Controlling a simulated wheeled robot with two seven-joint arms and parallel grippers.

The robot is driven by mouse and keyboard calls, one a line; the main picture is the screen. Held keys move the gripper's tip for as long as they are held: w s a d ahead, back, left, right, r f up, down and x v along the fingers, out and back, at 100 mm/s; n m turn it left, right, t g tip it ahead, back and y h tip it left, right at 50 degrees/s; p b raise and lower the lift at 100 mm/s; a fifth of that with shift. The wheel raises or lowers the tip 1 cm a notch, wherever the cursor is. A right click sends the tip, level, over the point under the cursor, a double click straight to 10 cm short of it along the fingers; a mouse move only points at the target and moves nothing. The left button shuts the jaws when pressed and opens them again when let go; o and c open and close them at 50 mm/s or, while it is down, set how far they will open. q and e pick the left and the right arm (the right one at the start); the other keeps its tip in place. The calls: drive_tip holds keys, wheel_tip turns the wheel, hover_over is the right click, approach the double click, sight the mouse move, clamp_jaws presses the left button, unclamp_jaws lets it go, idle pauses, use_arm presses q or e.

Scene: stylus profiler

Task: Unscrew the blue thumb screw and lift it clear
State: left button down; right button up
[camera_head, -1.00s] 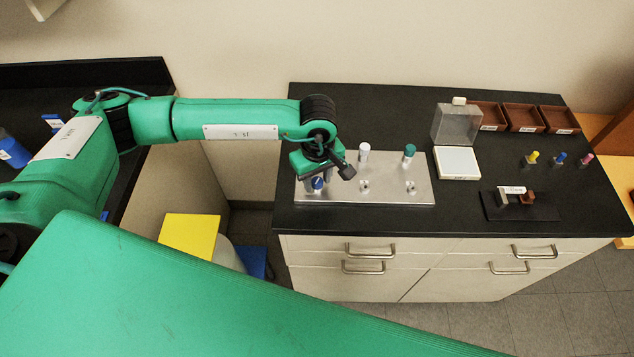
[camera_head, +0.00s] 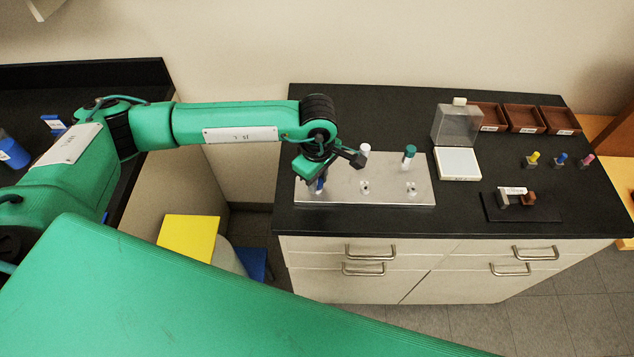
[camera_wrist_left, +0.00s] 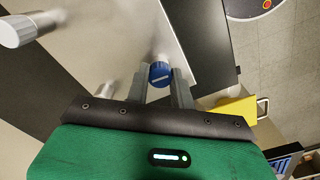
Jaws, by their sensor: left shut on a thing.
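The blue thumb screw (camera_wrist_left: 160,73) shows in the left wrist view as a round blue head with a pale slot line, between the two grey fingers of my left gripper (camera_wrist_left: 160,84). My left gripper is shut on it. In the head view the gripper (camera_head: 317,186) points down at the front left part of the metal plate (camera_head: 395,190), and only a bit of the blue head (camera_head: 320,186) shows beside the fingers. Whether the screw's lower end is still in the plate is hidden. My right gripper is not in view.
A white-topped post (camera_head: 364,149) and a green-topped post (camera_head: 409,152) stand on the plate. To the right are a clear box (camera_head: 456,124), a white pad (camera_head: 457,163), a dark stand (camera_head: 518,206), brown trays (camera_head: 522,118) and small coloured knobs (camera_head: 560,158).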

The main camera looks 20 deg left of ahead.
use_arm(q)
drive_tip(key=n, duration=0.3)
drive_tip(key=shift+f, duration=0.1)
drive_tip(key=n, duration=0.5)
drive_tip(key=shift+s, duration=0.1)
drive_tip(key=n, duration=1.3)
drive_tip(key=shift+f, duration=0.1)
drive_tip(key=n, duration=0.3)
drive_tip(key=shift+n, duration=0.3)
drive_tip(key=n, duration=0.4)
drive_tip(key=shift+n, duration=0.4)
drive_tip(key=n, duration=0.3)
drive_tip(key=shift+s, duration=0.1)
drive_tip(key=c, duration=1.4)
unclamp_jaws()
